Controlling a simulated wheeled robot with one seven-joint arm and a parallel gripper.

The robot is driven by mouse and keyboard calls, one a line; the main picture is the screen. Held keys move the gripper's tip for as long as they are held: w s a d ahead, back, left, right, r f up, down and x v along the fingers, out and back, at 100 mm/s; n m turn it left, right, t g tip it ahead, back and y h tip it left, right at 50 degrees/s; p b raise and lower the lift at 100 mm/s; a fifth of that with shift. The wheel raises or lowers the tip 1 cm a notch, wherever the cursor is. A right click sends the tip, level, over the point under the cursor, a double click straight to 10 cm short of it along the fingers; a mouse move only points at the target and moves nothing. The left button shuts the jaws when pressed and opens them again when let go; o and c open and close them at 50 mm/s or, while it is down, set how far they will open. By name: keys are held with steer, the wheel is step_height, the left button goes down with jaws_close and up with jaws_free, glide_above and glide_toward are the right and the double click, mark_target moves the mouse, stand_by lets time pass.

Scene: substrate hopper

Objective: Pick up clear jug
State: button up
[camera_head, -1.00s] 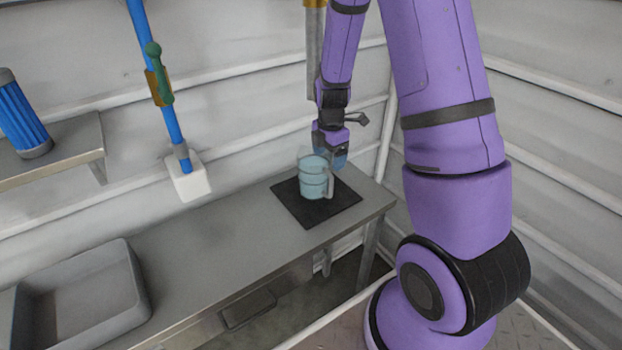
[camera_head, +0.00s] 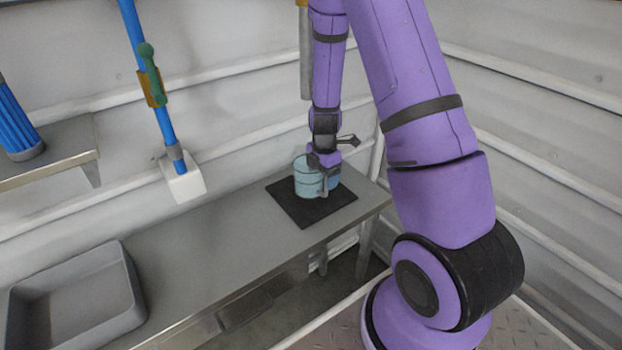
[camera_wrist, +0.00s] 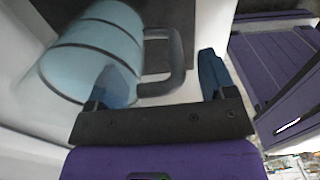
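The clear jug (camera_head: 307,178) is a pale blue see-through cylinder with darker bands and a side handle. It stands upright on a black mat (camera_head: 292,207) on the bench. In the wrist view the jug (camera_wrist: 92,50) is at upper left, with its grey handle (camera_wrist: 172,68) reaching between my fingers. My gripper (camera_wrist: 160,85) is open, with one blue finger beside the jug wall and the other beyond the handle's outer side. In the head view my gripper (camera_head: 327,180) is down at the jug's right side, partly hiding the handle.
A grey metal bench (camera_head: 215,235) carries the mat; its middle is clear. A grey basin (camera_head: 75,300) is at the left end. A blue pole with a white block (camera_head: 184,180) hangs above the bench's back. A blue ribbed cylinder (camera_head: 15,122) stands on a shelf at upper left.

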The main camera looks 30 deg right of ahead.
jaws_close()
